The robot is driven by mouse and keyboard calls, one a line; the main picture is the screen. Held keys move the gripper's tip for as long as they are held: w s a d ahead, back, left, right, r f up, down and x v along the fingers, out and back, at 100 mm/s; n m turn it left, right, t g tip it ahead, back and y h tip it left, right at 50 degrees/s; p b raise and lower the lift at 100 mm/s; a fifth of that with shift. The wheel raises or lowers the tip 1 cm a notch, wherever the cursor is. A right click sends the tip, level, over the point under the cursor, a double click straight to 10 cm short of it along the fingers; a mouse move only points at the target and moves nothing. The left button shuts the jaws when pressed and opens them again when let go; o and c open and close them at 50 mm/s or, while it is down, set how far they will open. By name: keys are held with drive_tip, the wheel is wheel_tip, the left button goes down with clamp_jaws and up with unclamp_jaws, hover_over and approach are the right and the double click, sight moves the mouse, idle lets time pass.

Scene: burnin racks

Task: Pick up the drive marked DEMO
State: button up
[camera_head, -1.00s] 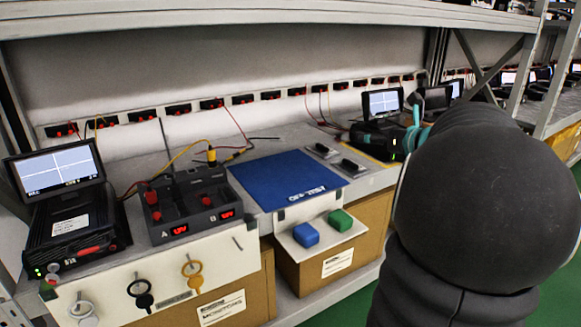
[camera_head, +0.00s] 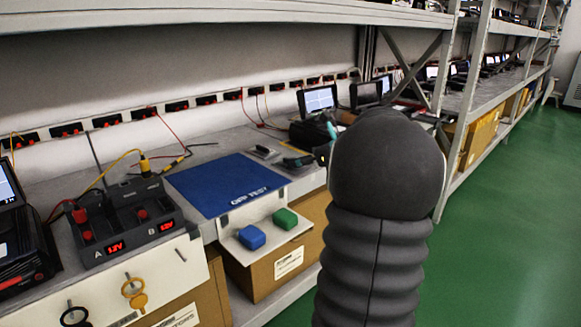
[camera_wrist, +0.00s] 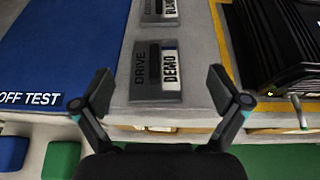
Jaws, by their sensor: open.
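The drive marked DEMO (camera_wrist: 170,66) sits in a grey holder lettered DRIVE (camera_wrist: 141,92), near the shelf's front edge in the wrist view. It also shows small and dark in the head view (camera_head: 297,162), right of the blue mat. My gripper (camera_wrist: 162,88) is open and empty, its fingers to the left and right of the holder in the picture. The gap between fingers and drive in height is hard to tell. In the head view my arm hides most of the gripper. A second labelled drive (camera_wrist: 168,8) lies behind, its label cut off.
The blue mat lettered OFF TEST (camera_wrist: 40,55) lies left of the drives. A black device (camera_wrist: 285,45) stands to the right, past a yellow line. Blue (camera_head: 251,237) and green (camera_head: 285,219) blocks sit on a front ledge. Open green floor (camera_head: 500,230) lies right.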

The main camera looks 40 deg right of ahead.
drive_tip(key=x, duration=0.4)
drive_tip(key=shift+s+a+f, duration=0.1)
drive_tip(key=shift+a+f, duration=0.15)
drive_tip(key=shift+a, duration=0.2)
drive_tip(key=shift+w+f, duration=0.15)
drive_tip(key=shift+w, duration=0.3)
drive_tip(key=shift+c, duration=0.3)
drive_tip(key=c, duration=1.2)
